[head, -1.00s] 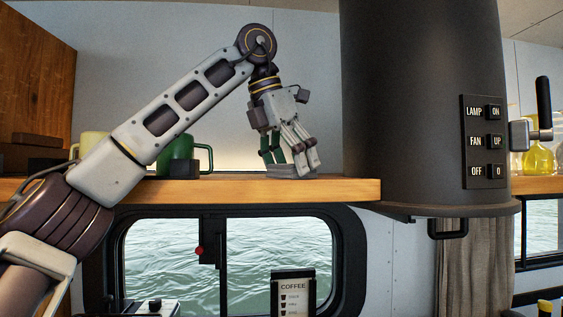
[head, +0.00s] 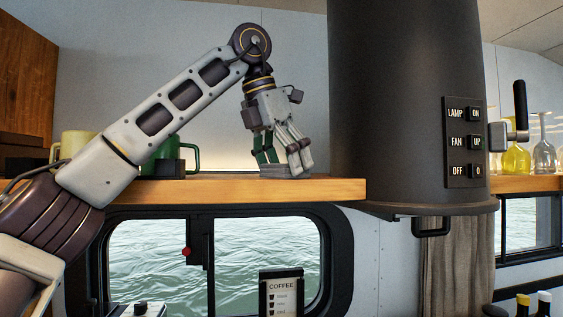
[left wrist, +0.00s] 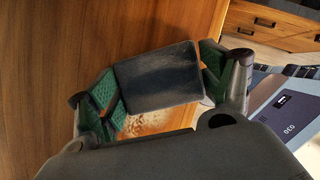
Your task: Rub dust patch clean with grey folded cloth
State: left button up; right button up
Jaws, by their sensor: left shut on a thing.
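The grey folded cloth (head: 286,171) lies flat on the wooden shelf near its right end, under my left gripper (head: 280,165). In the left wrist view the cloth (left wrist: 158,77) is a dark grey rectangle between the green-padded fingers of my left gripper (left wrist: 158,86), which are shut on it. The dust patch (left wrist: 150,119) shows as a pale, speckled brown area on the wood beside the cloth, partly hidden by the cloth and my gripper. In the head view the dust patch is not visible. My right gripper is not in view.
The shelf (head: 230,188) ends just right of my gripper, by a dark column (head: 400,100) with a switch panel (head: 464,142). A green mug (head: 188,155) and a yellow mug (head: 75,148) stand left, partly behind my arm. A window lies below.

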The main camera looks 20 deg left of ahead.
pick_arm(q)
jog(key=shift+s+a+f, duration=0.15)
jog(key=shift+a, duration=0.15)
jog(key=shift+s+a, duration=0.45)
jog(key=shift+a, duration=0.3)
jog(key=shift+a, duration=0.1)
jog(key=shift+s+a, duration=0.4)
jog(key=shift+a, duration=0.35)
jog(key=shift+s+a, duration=0.4)
jog(key=shift+a, duration=0.35)
jog(key=shift+a, duration=0.1)
jog(key=shift+s+a+f, duration=0.1)
jog(key=shift+s+a, duration=0.15)
jog(key=shift+a, duration=0.65)
jog(key=shift+s+a, duration=0.25)
jog(key=shift+a, duration=0.6)
jog(key=shift+w, duration=0.1)
